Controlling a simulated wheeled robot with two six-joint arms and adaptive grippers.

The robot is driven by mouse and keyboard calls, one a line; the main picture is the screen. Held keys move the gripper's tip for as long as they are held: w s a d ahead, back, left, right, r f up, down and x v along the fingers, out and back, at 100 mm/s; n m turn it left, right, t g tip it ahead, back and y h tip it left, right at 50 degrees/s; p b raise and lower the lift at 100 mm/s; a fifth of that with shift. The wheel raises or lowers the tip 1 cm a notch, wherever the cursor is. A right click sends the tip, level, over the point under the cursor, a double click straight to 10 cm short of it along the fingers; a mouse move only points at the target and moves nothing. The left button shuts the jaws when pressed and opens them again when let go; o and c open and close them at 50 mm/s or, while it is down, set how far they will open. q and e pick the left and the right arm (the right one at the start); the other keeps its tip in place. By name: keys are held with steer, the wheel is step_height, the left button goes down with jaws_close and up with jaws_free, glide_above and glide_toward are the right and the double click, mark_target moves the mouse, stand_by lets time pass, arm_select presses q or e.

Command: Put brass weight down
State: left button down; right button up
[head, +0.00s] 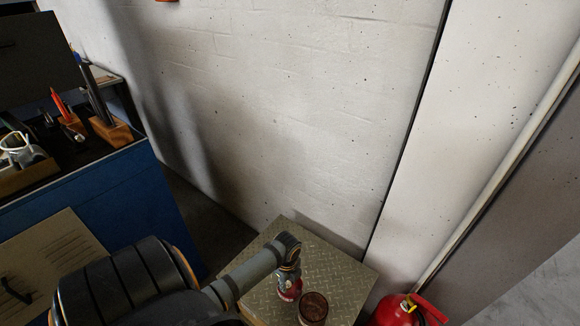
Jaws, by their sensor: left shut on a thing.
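My left arm reaches from the bottom left over a small metal-topped stand. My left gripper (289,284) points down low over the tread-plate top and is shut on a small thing. I take it for the brass weight, but the fingers mostly hide it. A patch of red shows at the fingertips. I cannot tell whether the held thing touches the plate. A round, brown-topped, dark red container (313,307) is close to the right of the gripper. My right gripper is out of view.
The tread-plate stand (345,277) has bare top behind and right of the gripper. A red fire extinguisher (397,310) is beside it at the right. A blue cabinet (120,200) with tools in wooden holders (110,133) is at the left. A white wall rises behind.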

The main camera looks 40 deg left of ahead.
mark_target(290, 285)
arm_select(q)
steer(key=shift+w+f, duration=0.5)
steer(key=shift+f, duration=0.2)
step_height(290, 285, down, 3)
steer(key=shift+w+r+b, duration=0.15)
steer(key=shift+r+b, duration=0.05)
steer(key=shift+b, duration=0.35)
steer(key=shift+f, duration=0.4)
steer(key=shift+f, duration=0.1)
steer(key=c, duration=1.3)
jaws_free()
steer(key=shift+c, duration=0.2)
step_height(290, 285, up, 12)
steer(key=p, duration=0.2)
steer(key=shift+p, duration=0.35)
